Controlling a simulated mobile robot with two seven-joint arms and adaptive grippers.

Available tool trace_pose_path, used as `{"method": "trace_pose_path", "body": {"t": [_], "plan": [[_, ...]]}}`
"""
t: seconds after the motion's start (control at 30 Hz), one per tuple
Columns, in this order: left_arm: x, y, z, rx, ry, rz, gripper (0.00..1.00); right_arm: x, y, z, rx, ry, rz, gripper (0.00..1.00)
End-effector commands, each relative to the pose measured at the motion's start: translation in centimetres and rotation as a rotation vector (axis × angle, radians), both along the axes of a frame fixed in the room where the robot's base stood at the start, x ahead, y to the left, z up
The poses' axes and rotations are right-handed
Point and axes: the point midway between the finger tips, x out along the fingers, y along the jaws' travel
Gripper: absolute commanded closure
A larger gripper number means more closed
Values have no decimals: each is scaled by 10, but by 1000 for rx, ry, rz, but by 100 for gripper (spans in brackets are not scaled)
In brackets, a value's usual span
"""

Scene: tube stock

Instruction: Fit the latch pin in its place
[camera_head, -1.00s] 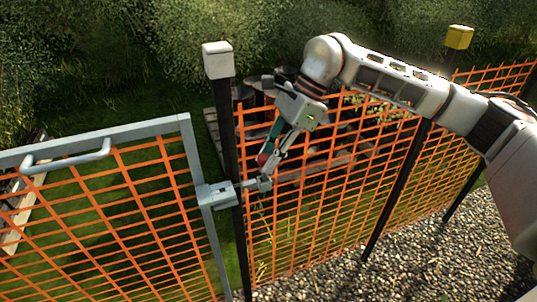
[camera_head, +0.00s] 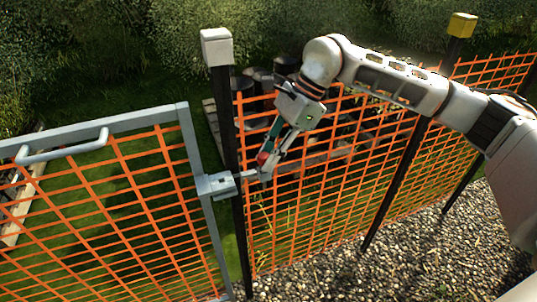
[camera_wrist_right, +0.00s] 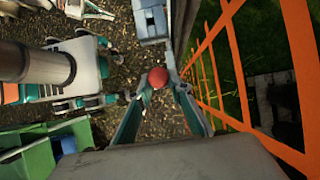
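The latch pin has a red round knob (camera_wrist_right: 158,77), which shows between my right fingertips in the right wrist view. The latch box also shows in the right wrist view (camera_wrist_right: 150,20). The right gripper's fingers close in on both sides of the knob and appear shut on it. How deep the pin sits is hidden. My left gripper is in neither view.
The grey gate frame (camera_head: 185,125) with orange mesh stands left of the dark post (camera_head: 222,110) with its white cap. An orange mesh fence (camera_head: 340,190) runs right from that post, close beside my right gripper. Gravel (camera_head: 430,250) lies in front of the fence.

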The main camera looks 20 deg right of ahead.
Motion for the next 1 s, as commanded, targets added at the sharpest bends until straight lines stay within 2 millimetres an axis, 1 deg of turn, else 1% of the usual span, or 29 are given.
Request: {"method": "trace_pose_path", "body": {"t": [0.03, 0.07, 0.1, 0.4, 0.53, 0.67, 0.9, 1.0], "plan": [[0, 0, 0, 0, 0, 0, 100, 0, 0, 0, 0, 0, 0, 70], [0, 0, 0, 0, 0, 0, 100, 0, 0, 0, 0, 0, 0, 62], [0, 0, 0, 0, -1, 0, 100, 0, 0, 0, 0, 0, 0, 61], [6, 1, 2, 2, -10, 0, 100, 0, 0, 1, 0, 0, 0, 61], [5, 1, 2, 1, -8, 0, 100, 1, -4, 7, 0, -1, -2, 61], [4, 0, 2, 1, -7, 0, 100, 2, -14, 25, 0, -4, -3, 61], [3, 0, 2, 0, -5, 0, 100, 2, -39, 68, 0, -4, -3, 61], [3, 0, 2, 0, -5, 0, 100, 2, -47, 83, 0, -2, -4, 61]]}}
